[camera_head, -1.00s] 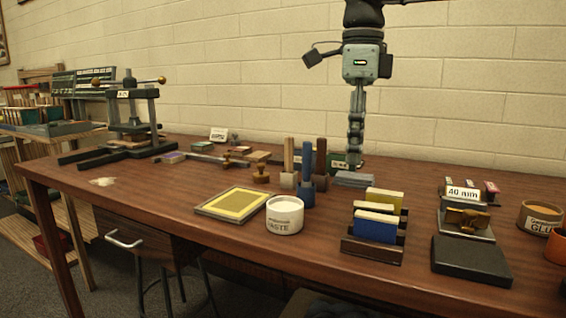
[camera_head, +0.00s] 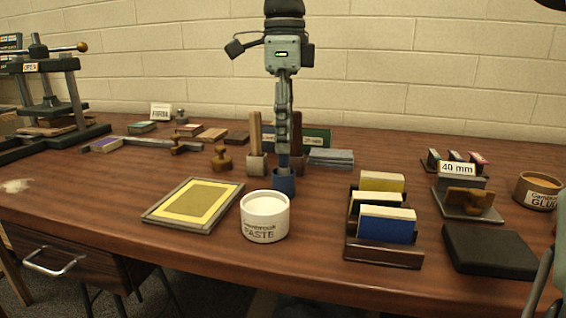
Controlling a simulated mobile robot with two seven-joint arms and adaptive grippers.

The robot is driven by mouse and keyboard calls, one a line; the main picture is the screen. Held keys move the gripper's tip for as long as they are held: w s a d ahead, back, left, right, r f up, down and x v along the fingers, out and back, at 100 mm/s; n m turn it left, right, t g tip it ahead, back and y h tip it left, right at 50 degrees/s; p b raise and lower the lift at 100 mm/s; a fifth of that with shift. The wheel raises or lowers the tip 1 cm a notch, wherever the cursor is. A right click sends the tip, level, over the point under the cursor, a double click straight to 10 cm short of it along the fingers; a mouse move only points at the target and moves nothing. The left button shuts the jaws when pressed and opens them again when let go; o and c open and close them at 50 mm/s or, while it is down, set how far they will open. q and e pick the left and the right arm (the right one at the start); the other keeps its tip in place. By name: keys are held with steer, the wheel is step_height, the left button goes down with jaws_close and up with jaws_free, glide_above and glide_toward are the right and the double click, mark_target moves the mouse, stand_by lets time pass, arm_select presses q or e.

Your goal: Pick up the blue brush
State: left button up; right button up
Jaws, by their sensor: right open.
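The blue brush (camera_head: 284,161) stands upright in a small blue pot (camera_head: 284,184) in the middle of the table. Most of its handle is hidden by my right gripper (camera_head: 283,148). That gripper points straight down, is open, and is seen edge-on. Its fingertips overlap the brush handle in the picture; I cannot tell whether they are around it or in front of it. A brush with a light wooden handle (camera_head: 255,132) stands in a grey pot to the left, and a dark brown handle (camera_head: 297,130) is just to the right. My left gripper is not in view.
A white paste tub (camera_head: 265,228) stands in front of the blue pot. A yellow framed tray (camera_head: 168,212) lies to the left. A rack of coloured blocks (camera_head: 360,252) and a black pad (camera_head: 490,252) are at right. Grey slabs (camera_head: 331,157) lie close to the gripper's right.

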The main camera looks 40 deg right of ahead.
steer(key=shift+a+f, duration=0.1)
steer(key=shift+f, duration=1.2)
jaws_close()
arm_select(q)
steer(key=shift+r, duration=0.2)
arm_select(e)
steer(key=shift+r, duration=0.15)
steer(key=shift+w+r, duration=0.1)
steer(key=shift+r, duration=0.3)
step_height(320, 180, up, 8)
steer(key=shift+f+p, duration=0.15)
steer(key=shift+p, duration=0.35)
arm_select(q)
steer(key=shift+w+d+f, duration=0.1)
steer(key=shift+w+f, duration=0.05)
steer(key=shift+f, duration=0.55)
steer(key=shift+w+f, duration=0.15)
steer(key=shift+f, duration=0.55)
arm_select(e)
steer(key=shift+r, duration=0.65)
